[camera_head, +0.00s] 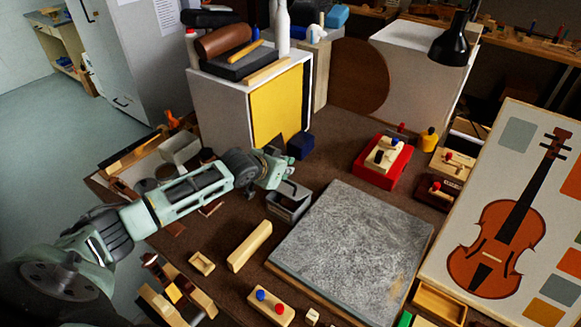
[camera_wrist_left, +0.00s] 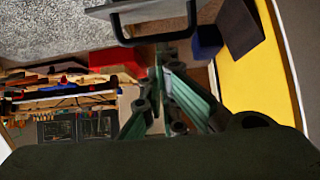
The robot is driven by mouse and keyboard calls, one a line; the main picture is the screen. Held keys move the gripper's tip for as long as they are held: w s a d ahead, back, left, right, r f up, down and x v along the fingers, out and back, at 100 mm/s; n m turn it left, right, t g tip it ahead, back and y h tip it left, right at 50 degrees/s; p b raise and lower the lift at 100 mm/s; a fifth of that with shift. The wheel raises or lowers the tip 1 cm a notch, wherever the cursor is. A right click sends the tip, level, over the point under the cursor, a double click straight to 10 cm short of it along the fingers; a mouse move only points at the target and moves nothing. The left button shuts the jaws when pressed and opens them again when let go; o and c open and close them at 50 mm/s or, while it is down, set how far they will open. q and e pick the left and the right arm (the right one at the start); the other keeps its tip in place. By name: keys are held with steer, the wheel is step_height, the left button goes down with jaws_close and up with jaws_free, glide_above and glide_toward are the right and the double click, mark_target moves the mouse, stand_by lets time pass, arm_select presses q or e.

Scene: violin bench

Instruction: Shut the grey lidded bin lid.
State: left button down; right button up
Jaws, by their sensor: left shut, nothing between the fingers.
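The grey lidded bin (camera_head: 287,209) stands on the brown bench, left of the grey stone slab. Its dark inside shows from above, so it looks open; where the lid ends is hard to make out beside my gripper. In the left wrist view a grey part with a dark frame, likely the bin (camera_wrist_left: 152,37), shows at the top edge. My left gripper (camera_head: 284,171) is just behind and above the bin, its fingers shut and empty. Its fingers also show in the left wrist view (camera_wrist_left: 158,75). I cannot tell if they touch the bin. My right gripper is not in view.
A white cabinet with a yellow panel (camera_head: 277,106) and a dark blue box (camera_head: 301,146) stand close behind the gripper. The grey slab (camera_head: 350,250) lies to the right. A wooden block (camera_head: 250,246) lies in front. A red box (camera_head: 383,160) stands farther right.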

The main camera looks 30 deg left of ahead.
mark_target(280, 192)
arm_select(q)
steer(key=s+f+t+b, duration=0.2)
steer(key=f, duration=0.1)
steer(key=shift+a, duration=0.15)
steer(key=shift+s+f+t+b, duration=0.2)
steer(key=shift+s+t+b, duration=0.3)
steer(key=shift+t, duration=0.3)
steer(key=shift+s+a, duration=0.1)
steer(key=shift+s, duration=0.1)
steer(key=shift+s+f+h, duration=0.25)
steer(key=shift+f+h, duration=0.05)
steer(key=shift+f, duration=0.15)
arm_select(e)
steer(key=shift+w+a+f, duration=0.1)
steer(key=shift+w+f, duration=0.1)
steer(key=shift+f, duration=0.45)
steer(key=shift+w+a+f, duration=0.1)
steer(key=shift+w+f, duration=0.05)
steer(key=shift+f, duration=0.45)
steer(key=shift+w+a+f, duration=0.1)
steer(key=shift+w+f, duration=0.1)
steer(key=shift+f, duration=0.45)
